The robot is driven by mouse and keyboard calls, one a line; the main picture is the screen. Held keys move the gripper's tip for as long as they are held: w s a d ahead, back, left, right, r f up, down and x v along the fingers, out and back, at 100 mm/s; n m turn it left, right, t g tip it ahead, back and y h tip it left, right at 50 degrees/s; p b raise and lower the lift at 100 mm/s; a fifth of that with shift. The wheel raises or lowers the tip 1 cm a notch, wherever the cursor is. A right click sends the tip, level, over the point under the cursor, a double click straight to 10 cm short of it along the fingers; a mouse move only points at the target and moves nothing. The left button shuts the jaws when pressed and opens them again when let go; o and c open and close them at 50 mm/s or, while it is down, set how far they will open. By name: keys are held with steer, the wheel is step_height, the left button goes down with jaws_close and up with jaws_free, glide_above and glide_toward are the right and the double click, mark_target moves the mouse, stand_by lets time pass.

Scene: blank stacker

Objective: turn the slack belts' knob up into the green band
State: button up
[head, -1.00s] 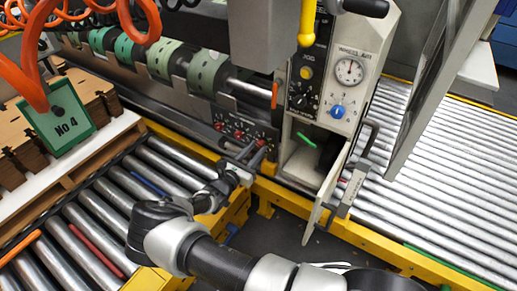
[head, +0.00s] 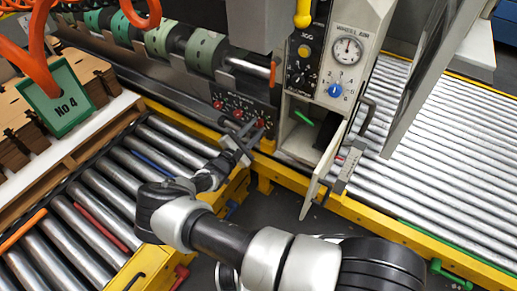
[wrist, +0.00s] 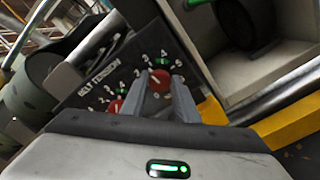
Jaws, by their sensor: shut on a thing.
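The dark belt tension panel (head: 250,106) carries a row of red knobs, with white numbers and green marks in the wrist view (wrist: 92,74). My gripper (wrist: 160,82) has its two grey fingers shut on the right-hand red knob (wrist: 159,78), one finger on each side. White scale numbers and a green mark (wrist: 164,53) show around this knob; its exact setting is too small to tell. The neighbouring red knob (wrist: 115,105) is free, just left of the fingers. In the head view my gripper (head: 252,130) reaches the panel's right end from below.
An open compartment (head: 302,135) with a hinged door (head: 322,175) stands right of the panel, below the gauge (head: 347,50). A yellow frame rail (head: 285,172) runs below. Green-and-grey rollers (head: 158,38) lie above left.

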steer(key=shift+o, duration=0.2)
steer(key=m, duration=0.3)
steer(key=r+m+p, duration=0.1)
steer(key=m, duration=0.1)
steer(key=shift+m, duration=0.4)
steer(key=m+p, duration=0.1)
steer(key=m, duration=0.3)
steer(key=shift+w+m, duration=0.1)
steer(key=shift+m, duration=0.2)
steer(key=o, duration=1)
steer(key=shift+f, duration=0.1)
steer(key=shift+o, duration=0.2)
steer(key=shift+f, duration=0.15)
steer(key=p+v, duration=0.2)
steer(key=v, duration=1.5)
steer(key=shift+s+r, duration=0.25)
steer(key=shift+s, duration=0.15)
